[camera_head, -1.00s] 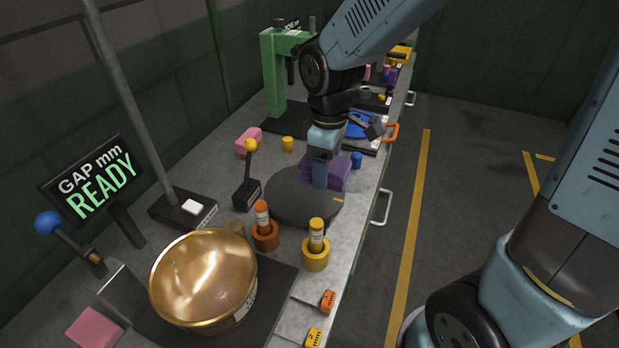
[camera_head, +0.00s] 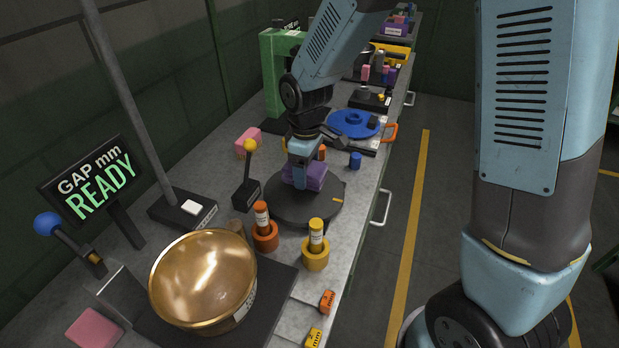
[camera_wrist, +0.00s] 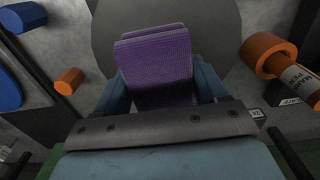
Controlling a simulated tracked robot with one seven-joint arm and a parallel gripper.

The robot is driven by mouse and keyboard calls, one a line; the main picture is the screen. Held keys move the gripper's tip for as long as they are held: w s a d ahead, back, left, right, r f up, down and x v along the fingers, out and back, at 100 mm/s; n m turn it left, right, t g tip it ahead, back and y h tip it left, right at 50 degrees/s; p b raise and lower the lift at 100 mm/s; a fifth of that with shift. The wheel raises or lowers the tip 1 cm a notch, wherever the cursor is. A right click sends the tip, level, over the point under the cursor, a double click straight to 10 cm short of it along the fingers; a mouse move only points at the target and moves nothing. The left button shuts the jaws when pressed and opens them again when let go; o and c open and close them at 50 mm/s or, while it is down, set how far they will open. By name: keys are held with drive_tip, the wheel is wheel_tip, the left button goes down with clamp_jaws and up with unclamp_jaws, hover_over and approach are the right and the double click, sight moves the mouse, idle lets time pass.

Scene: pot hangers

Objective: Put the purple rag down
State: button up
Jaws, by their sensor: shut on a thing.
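The purple rag (camera_head: 312,176) is a folded textured block. It is between the fingers of my gripper (camera_head: 302,172), over the dark round plate (camera_head: 300,212) on the bench. In the wrist view the rag (camera_wrist: 158,65) fills the space between the two blue fingers of my gripper (camera_wrist: 165,92), with the grey round plate (camera_wrist: 215,25) behind it. The gripper is shut on the rag. I cannot tell whether the rag touches the plate; my gripper and wrist hide part of it in the head view.
A brass bowl (camera_head: 203,281) stands at the front. A blue disc (camera_head: 353,123) lies behind. A green press (camera_head: 273,75) stands at the back left.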

drive_tip(key=shift+f, duration=1.5)
drive_tip(key=shift+f, duration=0.15)
drive_tip(key=o, duration=1.3)
